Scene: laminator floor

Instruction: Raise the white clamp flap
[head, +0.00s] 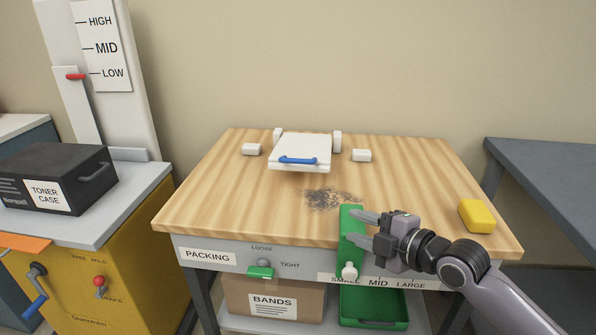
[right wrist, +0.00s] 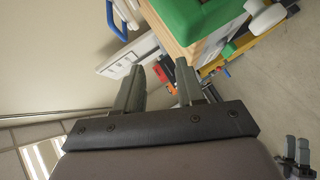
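The white clamp flap (head: 300,150) is a flat white plate with a blue handle (head: 298,160) on its front edge. It sits between two white posts at the back middle of the wooden packing table and lies tilted low towards the front. My right gripper (head: 362,229) is at the table's front edge, beside a green block, well to the front right of the flap. Its two fingers are apart, with nothing visible between them; the right wrist view shows the same open fingers (right wrist: 158,85). A blue handle also shows at that view's top left.
The wooden table (head: 220,200) bears two small white blocks, a dark smudge and a yellow block (head: 476,216). A green upright piece (head: 351,222) with a white knob is at the front edge beside my right gripper. A green tray (head: 375,305) is below. The table's left half is clear.

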